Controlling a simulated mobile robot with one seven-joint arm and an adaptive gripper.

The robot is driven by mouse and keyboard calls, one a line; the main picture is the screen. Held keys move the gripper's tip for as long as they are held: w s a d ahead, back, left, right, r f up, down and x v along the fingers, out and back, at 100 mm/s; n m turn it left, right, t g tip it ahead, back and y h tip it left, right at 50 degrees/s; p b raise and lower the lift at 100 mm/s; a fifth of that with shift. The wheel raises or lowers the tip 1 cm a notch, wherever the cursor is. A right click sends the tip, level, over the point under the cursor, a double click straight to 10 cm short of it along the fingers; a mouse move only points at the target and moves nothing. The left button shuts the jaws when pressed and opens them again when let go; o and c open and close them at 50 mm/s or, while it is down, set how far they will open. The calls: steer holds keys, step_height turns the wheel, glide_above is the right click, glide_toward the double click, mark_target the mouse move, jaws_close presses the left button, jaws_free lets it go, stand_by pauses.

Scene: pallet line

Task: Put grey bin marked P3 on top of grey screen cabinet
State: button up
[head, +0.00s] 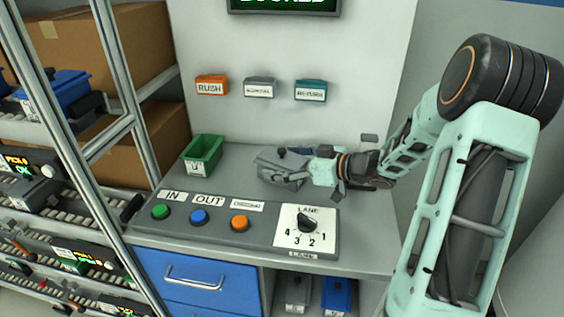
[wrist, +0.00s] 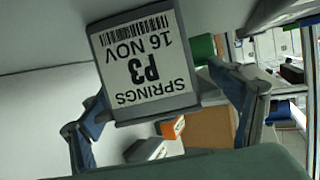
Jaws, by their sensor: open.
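A grey bin marked P3 (wrist: 145,65) fills the upper middle of the wrist view. Its white label reads SPRINGS, P3, 16 NOV and appears upside down. In the head view the grey bin (head: 280,168) is at the bench top, just left of my gripper (head: 312,171). My gripper is open, and in the wrist view its fingers (wrist: 160,105) show on either side of the bin's label. I cannot tell whether they touch it. I cannot identify a grey screen cabinet with certainty in either view.
A green bin (head: 203,153) stands on the bench's left. A button panel (head: 240,224) with a lane dial runs along the front. A grey bin (head: 298,290) and a blue bin (head: 337,293) sit below. Roller shelves (head: 60,210) stand left. A screen (head: 285,5) hangs above.

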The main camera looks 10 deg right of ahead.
steer(key=p+v, duration=0.1)
steer(key=v, duration=1.1)
steer(key=shift+r, duration=0.2)
